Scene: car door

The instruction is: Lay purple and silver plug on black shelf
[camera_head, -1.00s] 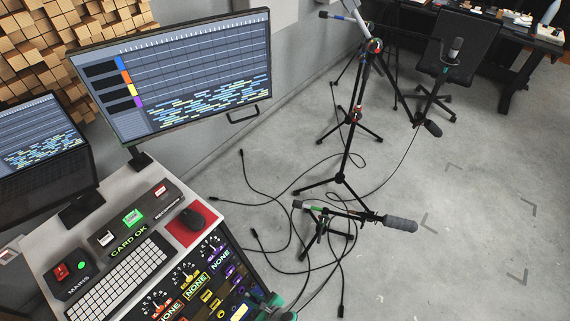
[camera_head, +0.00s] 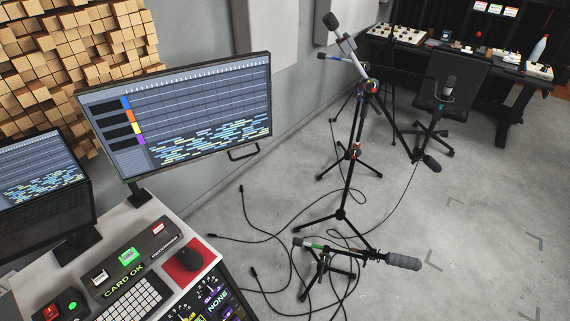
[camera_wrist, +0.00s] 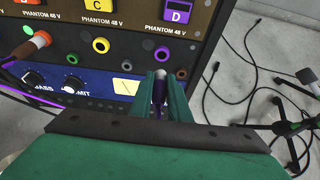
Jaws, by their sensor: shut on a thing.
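My gripper (camera_wrist: 166,92) shows in the wrist view with its green fingers shut on the purple and silver plug (camera_wrist: 159,88). The plug's silver end points away from me, towards the rack panel, and its purple body lies between the fingers. It appears apart from the panel, near a purple-ringed socket (camera_wrist: 162,54) under the purple D button (camera_wrist: 178,12). The plug and gripper are not visible in the head view. I cannot identify a black shelf for certain; a black desk (camera_head: 508,84) with equipment stands at the back right.
An orange plug (camera_wrist: 38,41) sits in the panel at left. Microphone stands (camera_head: 341,214) and loose cables (camera_head: 262,236) occupy the floor right of the console (camera_head: 150,250). A black chair (camera_head: 455,80) stands before the back desk.

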